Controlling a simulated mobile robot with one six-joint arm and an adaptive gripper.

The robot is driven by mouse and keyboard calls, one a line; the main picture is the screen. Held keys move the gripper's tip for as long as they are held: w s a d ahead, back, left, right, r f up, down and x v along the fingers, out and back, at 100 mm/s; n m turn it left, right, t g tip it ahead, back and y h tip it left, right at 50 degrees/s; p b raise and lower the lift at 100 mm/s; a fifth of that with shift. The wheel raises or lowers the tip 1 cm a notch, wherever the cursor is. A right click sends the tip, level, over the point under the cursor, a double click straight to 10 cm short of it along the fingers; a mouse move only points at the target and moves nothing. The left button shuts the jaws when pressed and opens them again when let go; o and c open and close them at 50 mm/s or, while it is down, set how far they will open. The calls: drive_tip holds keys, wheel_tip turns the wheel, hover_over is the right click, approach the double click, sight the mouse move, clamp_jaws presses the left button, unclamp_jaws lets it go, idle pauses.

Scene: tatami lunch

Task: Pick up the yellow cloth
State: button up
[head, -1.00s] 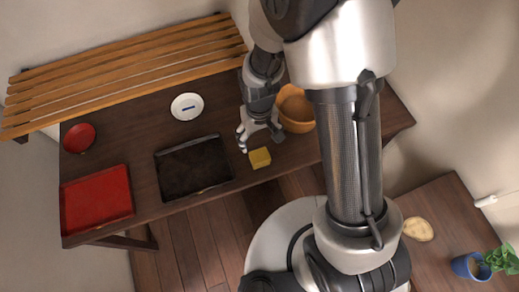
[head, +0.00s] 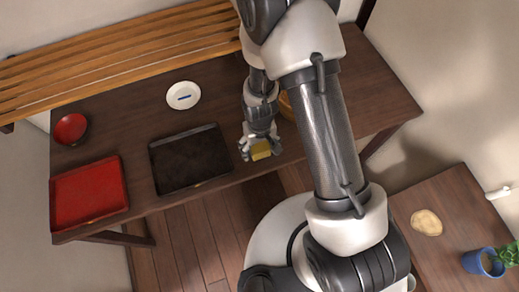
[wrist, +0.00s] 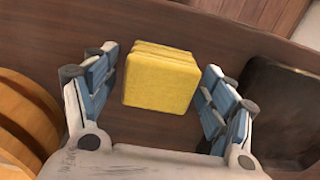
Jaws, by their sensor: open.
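The yellow cloth (wrist: 161,80) is a folded, block-like stack near the front edge of the dark wooden table. In the wrist view it sits between the two blue-padded fingers of my gripper (wrist: 158,95), with a gap on each side. In the head view the cloth (head: 261,151) shows between the fingertips of my gripper (head: 260,150), partly covered by it. My gripper is open and holds nothing.
A black tray (head: 153,170) lies left of the cloth, with a red tray (head: 54,203) further left. A white dish (head: 183,87) and a red bowl (head: 71,128) stand behind. A wooden bowl (wrist: 30,115) is close beside my gripper, mostly hidden in the head view.

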sight(260, 146)
drive_tip(key=shift+f, duration=0.2)
drive_tip(key=c, duration=1)
drive_tip(key=shift+c, duration=0.2)
drive_tip(key=shift+r, duration=0.1)
wheel_tip(260, 146, up, 20)
drive_tip(key=p, duration=0.6)
drive_tip(key=o, duration=0.4)
drive_tip(key=c, duration=0.4)
drive_tip(key=shift+d, duration=0.1)
